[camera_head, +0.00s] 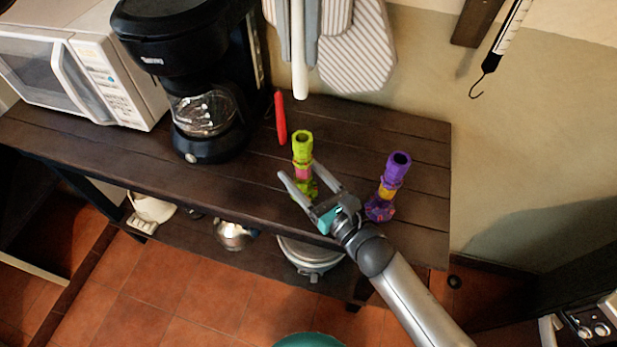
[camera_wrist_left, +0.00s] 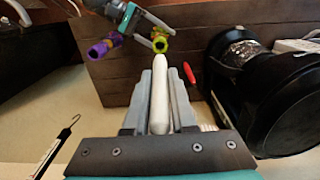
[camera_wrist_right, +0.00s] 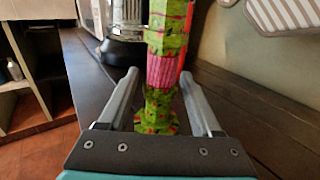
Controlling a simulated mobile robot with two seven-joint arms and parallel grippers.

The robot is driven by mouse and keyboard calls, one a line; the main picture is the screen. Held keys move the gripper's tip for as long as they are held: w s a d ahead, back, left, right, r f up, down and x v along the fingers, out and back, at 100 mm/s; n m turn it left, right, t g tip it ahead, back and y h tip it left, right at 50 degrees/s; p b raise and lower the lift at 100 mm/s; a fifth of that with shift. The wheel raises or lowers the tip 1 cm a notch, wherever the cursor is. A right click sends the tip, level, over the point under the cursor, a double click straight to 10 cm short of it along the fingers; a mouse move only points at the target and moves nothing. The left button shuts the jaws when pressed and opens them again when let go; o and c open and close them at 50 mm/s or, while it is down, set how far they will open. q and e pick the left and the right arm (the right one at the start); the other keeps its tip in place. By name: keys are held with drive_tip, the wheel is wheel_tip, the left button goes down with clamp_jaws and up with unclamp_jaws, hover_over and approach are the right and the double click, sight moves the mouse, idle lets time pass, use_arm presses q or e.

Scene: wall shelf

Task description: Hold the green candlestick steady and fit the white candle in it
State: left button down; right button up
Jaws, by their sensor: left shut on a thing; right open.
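The green candlestick (camera_head: 303,146), with a pink middle band, stands upright on the dark wooden shelf. It also shows in the right wrist view (camera_wrist_right: 163,110) between the fingers of my right gripper (camera_head: 300,171), which is open around its lower part. The white candle (camera_head: 299,82) is held by my left gripper (camera_head: 298,58), shut on it. The candle's free end points down, above and behind the candlestick in the head view. In the left wrist view the candle (camera_wrist_left: 160,95) lies between the fingers, with its tip in line with the candlestick (camera_wrist_left: 161,33).
A purple candlestick (camera_head: 390,183) stands to the right, close to my right gripper. A red candle (camera_head: 280,118) is behind left of the green candlestick. A coffee maker (camera_head: 205,110) and a microwave (camera_head: 85,72) stand farther left. Striped cloths (camera_head: 358,50) hang on the wall.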

clamp_jaws()
idle(0.5)
